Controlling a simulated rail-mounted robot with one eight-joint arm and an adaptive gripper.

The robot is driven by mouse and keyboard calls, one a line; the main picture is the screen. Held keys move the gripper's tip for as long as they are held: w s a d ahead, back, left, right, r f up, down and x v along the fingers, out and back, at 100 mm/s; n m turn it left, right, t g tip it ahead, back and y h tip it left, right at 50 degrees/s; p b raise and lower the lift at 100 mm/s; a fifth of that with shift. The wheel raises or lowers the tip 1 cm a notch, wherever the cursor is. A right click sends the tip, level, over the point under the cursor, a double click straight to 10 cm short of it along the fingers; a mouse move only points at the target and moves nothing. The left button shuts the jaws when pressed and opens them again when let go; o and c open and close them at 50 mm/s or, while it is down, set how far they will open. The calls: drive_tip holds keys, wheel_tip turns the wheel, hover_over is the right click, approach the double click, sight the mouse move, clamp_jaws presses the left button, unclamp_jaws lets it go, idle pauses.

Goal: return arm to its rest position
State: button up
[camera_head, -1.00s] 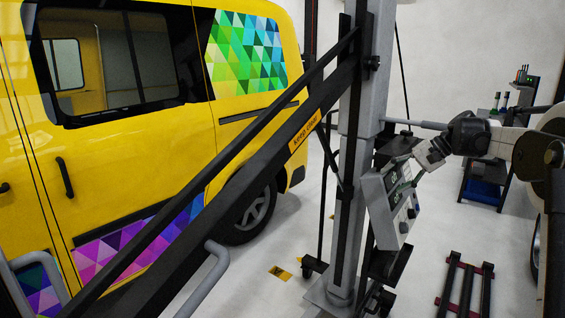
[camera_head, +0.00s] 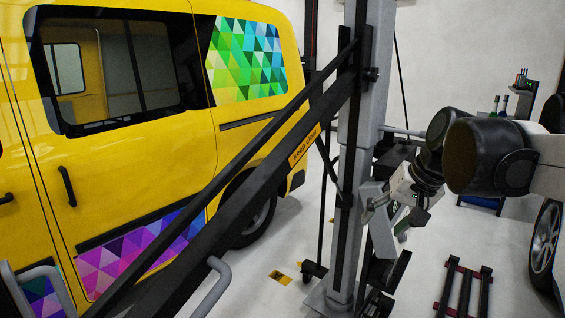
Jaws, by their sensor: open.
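My arm (camera_head: 485,155) reaches in from the right edge, with its large dark joints close to the camera. It bends down to my gripper (camera_head: 388,218), which points down and left in front of the grey control box (camera_head: 378,236) on the column. My gripper is open and I see nothing held in it. It covers much of the box's face. I cannot tell from this view how far apart the gripper and the box are.
A grey column (camera_head: 355,110) with a dark slanted beam (camera_head: 270,170) stands between me and the yellow van (camera_head: 150,170). A low dark rack (camera_head: 463,287) lies on the floor at lower right. A wheel (camera_head: 543,240) shows at the right edge.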

drive_tip(key=s+f+n+h, duration=0.1)
drive_tip(key=s+f, duration=0.1)
drive_tip(key=s, duration=0.4)
drive_tip(key=s+a+f+t+h+p, duration=0.1)
drive_tip(key=s+f, duration=0.2)
drive_tip(key=s, duration=0.2)
drive_tip(key=s+f+n+t+p, duration=0.1)
drive_tip(key=s+f, duration=0.1)
drive_tip(key=s, duration=0.4)
drive_tip(key=shift+s+a+f+n+h, duration=0.2)
drive_tip(key=shift+s+f+n+h, duration=0.1)
drive_tip(key=shift+h, duration=0.1)
idle(1.0)
